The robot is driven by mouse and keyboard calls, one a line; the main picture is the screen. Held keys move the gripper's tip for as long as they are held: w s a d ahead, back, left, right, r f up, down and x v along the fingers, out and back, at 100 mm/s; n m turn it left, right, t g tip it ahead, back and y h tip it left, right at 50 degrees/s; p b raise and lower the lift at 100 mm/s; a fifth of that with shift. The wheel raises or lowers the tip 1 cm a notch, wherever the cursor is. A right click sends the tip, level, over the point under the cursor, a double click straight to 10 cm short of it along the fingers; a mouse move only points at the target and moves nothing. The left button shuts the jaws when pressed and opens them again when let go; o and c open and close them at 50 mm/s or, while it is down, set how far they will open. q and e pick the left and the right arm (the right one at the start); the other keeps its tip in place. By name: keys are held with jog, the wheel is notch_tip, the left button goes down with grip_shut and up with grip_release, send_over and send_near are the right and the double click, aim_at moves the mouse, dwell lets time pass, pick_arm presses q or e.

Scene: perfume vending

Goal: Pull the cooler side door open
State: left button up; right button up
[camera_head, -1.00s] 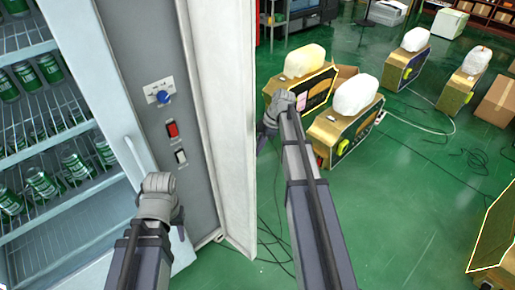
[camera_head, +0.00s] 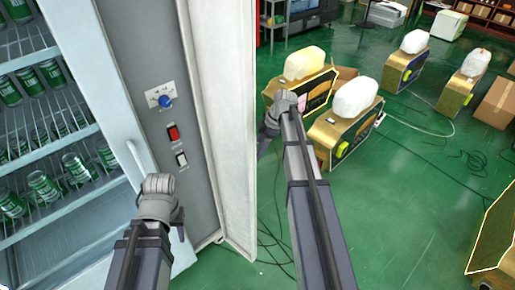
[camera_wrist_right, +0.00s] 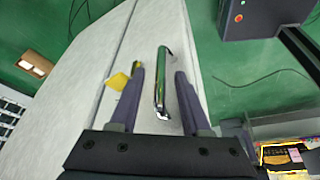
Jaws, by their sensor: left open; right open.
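The cooler's white side (camera_head: 222,120) stands right of its grey control strip. In the right wrist view, a white panel (camera_wrist_right: 85,90) carries a chrome bar handle (camera_wrist_right: 160,85). My right gripper (camera_wrist_right: 160,75) is open, with a finger on each side of the handle. Contact with the handle cannot be told. In the head view my right gripper's wrist shows beside the white side, and its fingers are hidden. My left gripper (camera_head: 160,186) is in front of the cooler's front door, close to its pale handle (camera_head: 136,158); its fingertips are hidden.
The grey strip (camera_head: 150,60) has a blue knob (camera_head: 165,101) and switches. Green cans (camera_head: 40,185) fill the cooler shelves. Boxy machines with white jugs (camera_head: 357,98) stand on the green floor to the right, with loose cables (camera_head: 270,235). Floor at lower right is mostly clear.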

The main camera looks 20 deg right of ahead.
jog(key=p+v, duration=0.4)
jog(key=v, duration=0.2)
jog(key=shift+p, duration=0.4)
